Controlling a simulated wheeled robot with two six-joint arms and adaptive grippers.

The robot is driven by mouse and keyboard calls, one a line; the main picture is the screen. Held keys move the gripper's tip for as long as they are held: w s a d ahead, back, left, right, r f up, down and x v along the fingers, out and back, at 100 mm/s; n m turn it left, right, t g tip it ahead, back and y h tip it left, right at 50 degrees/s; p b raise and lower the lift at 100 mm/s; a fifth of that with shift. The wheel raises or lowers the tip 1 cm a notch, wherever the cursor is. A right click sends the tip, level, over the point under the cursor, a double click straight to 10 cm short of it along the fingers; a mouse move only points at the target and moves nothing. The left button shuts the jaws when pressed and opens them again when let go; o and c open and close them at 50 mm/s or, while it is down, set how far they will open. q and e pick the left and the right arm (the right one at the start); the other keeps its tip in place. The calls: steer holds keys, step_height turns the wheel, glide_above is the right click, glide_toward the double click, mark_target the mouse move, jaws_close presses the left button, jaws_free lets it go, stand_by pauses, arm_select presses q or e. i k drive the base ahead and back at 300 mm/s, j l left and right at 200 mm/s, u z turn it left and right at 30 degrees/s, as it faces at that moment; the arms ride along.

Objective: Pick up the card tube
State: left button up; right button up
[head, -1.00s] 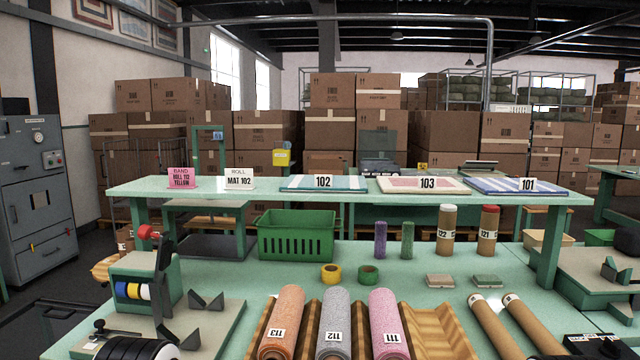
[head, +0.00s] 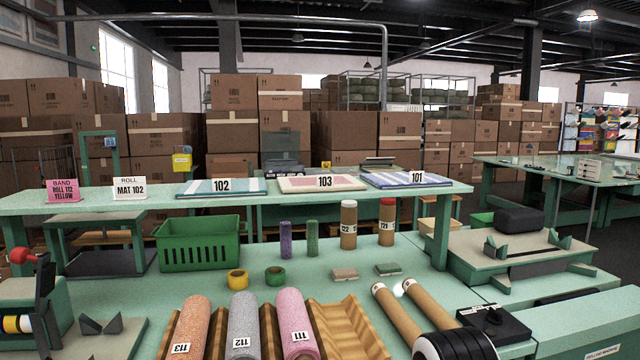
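Two plain brown card tubes lie side by side on the green table at lower right in the head view: the left tube (head: 396,314) and the right tube (head: 428,308). Their far ends are open and show pale rims. A black rounded part of my arm covers the near end of the right tube. I cannot tell whether it touches either tube. Neither gripper's fingers are in view.
Rolls 113 (head: 187,330), 112 (head: 242,325) and 111 (head: 296,325) lie in a wooden cradle (head: 345,325) left of the tubes. Capped tubes 122 (head: 348,227) and 121 (head: 386,224) stand behind. A black box (head: 494,322) sits to the right. A green crate (head: 198,245) stands further left.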

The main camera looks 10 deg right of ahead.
mark_target(408, 329)
steer(key=i+z, duration=0.15)
steer(key=z, duration=0.2)
steer(key=i+j+z, duration=0.15)
steer(key=z, duration=0.15)
steer(key=i+j+z, duration=0.15)
steer(key=z, duration=0.2)
